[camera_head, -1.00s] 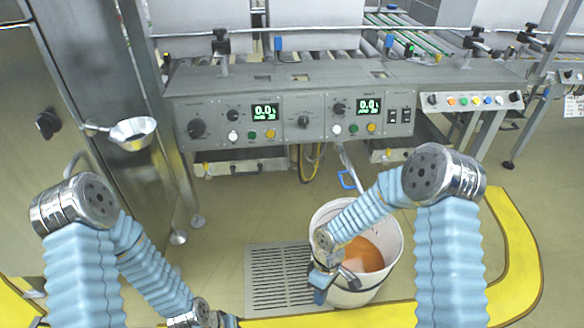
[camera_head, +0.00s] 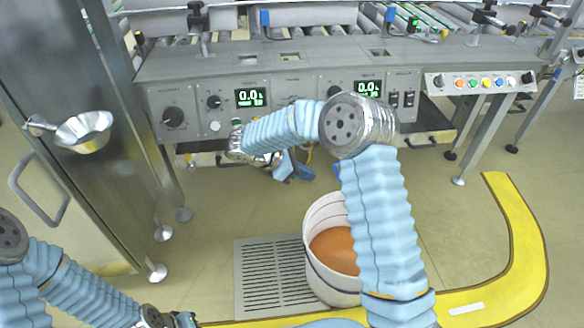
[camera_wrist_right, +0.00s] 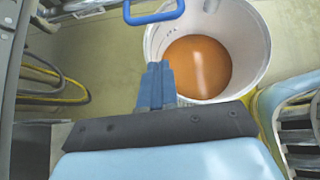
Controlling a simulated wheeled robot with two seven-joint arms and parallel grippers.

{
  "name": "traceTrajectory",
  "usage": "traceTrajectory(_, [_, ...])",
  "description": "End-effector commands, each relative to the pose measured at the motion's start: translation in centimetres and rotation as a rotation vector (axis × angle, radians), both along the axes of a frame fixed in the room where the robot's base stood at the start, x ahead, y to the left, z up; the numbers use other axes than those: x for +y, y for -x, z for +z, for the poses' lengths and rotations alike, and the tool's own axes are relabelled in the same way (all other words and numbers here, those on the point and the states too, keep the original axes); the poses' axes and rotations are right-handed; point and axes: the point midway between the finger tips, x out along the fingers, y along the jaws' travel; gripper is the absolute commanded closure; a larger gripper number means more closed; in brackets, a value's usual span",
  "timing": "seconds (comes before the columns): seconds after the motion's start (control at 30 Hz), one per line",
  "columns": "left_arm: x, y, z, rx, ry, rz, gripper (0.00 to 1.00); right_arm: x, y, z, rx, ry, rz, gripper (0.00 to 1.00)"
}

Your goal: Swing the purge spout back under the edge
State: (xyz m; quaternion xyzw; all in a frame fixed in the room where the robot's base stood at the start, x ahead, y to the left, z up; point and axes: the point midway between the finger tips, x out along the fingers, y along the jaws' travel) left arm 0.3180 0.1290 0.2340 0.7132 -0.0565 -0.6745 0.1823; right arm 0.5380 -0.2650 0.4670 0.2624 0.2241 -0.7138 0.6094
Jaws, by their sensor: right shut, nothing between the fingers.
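The purge spout's blue loop handle (camera_wrist_right: 155,18) shows at the top of the right wrist view, beside the bucket's rim. In the head view only a small blue bit (camera_head: 338,170) of it shows behind my right arm; the spout's pipe is hidden. My right gripper (camera_head: 290,168) is in front of the machine's lower edge, to the left of the handle. In the right wrist view its blue fingers (camera_wrist_right: 155,85) are together and empty, pointing toward the handle but apart from it. My left gripper (camera_head: 184,319) is at the bottom edge, its jaws unclear.
A white bucket (camera_head: 312,262) with orange-brown contents stands on the floor next to a grate (camera_head: 265,285). The machine's control panel (camera_head: 285,72) spans the back. A metal funnel cup (camera_head: 84,132) sticks out from the left cabinet. Yellow and dark hoses (camera_wrist_right: 55,85) hang at left.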

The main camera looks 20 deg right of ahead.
Motion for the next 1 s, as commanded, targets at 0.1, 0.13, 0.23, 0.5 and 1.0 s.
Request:
traceTrajectory(0.1, [0.0, 0.0, -0.3, 0.001, 0.001, 0.000, 1.00, -1.9, 0.4, -1.7, 0.003, 0.000, -0.002, 1.00])
traceTrajectory(0.13, [0.0, 0.0, -0.2, 0.001, 0.001, 0.000, 1.00, -2.4, 0.4, -1.5, 0.000, -0.001, -0.004, 1.00])
traceTrajectory(0.23, [0.0, 0.0, -0.2, 0.001, 0.001, 0.000, 1.00, -3.9, 0.7, -1.2, -0.002, -0.001, -0.003, 1.00])
traceTrajectory(0.5, [0.0, 0.0, -0.2, 0.001, 0.001, 0.000, 1.00, -5.6, 0.9, -0.9, -0.001, -0.001, -0.001, 1.00])
traceTrajectory(1.0, [0.0, 0.0, -0.2, 0.001, 0.001, 0.000, 1.00, -5.7, 1.1, -0.8, 0.000, -0.001, 0.021, 1.00])
